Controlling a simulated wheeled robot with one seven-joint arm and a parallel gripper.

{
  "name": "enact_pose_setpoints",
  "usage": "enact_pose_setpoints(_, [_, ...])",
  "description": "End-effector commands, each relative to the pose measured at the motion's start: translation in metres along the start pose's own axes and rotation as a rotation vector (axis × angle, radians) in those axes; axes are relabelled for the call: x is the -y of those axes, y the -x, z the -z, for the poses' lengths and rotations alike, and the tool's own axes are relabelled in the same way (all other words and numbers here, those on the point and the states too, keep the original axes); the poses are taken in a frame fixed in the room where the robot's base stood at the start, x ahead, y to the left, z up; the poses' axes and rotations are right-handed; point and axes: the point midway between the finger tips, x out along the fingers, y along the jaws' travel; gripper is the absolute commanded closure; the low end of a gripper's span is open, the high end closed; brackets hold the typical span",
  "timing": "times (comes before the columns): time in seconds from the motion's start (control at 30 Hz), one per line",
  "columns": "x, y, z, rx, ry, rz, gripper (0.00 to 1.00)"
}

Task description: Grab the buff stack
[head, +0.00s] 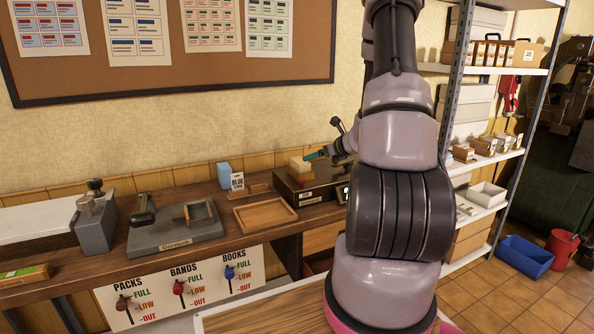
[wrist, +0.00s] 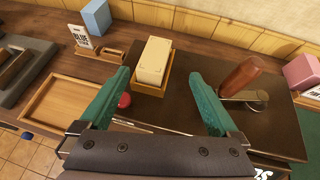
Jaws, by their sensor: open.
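The buff stack (wrist: 153,60) is a cream block standing in a yellow holder (wrist: 166,84) on top of a dark box-shaped press (wrist: 195,110). In the head view the stack (head: 299,164) shows on the dark press (head: 312,192) beside my gripper. My gripper (wrist: 160,76) is open, with green fingers spread wide. In the wrist view the stack appears between the fingertips and beyond them, with nothing held. In the head view the green fingers (head: 316,155) are just right of the stack; my arm hides part of the press.
A red knob (wrist: 124,100) is near the left finger, and a brown handle (wrist: 242,74) stands right of the right finger. An empty wooden tray (head: 265,214), a blue box (head: 223,175) and a grey device (head: 175,232) are to the left. Shelves (head: 500,70) stand at right.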

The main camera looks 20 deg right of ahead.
Motion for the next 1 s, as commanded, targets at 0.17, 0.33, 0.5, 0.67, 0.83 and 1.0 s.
enact_pose_setpoints(0.17, [-0.001,-0.026,0.000,0.000,0.001,-0.002,0.03])
enact_pose_setpoints(0.33, [-0.003,-0.038,-0.001,0.000,0.002,-0.003,0.03])
enact_pose_setpoints(0.5, [-0.010,-0.062,-0.001,0.000,0.002,-0.004,0.03])
enact_pose_setpoints(0.67, [-0.009,-0.081,-0.001,0.001,0.002,-0.003,0.03])
enact_pose_setpoints(0.83, [-0.009,-0.084,-0.001,0.001,0.002,-0.002,0.03])
enact_pose_setpoints(1.0, [-0.009,-0.084,-0.001,0.001,0.003,-0.002,0.26])
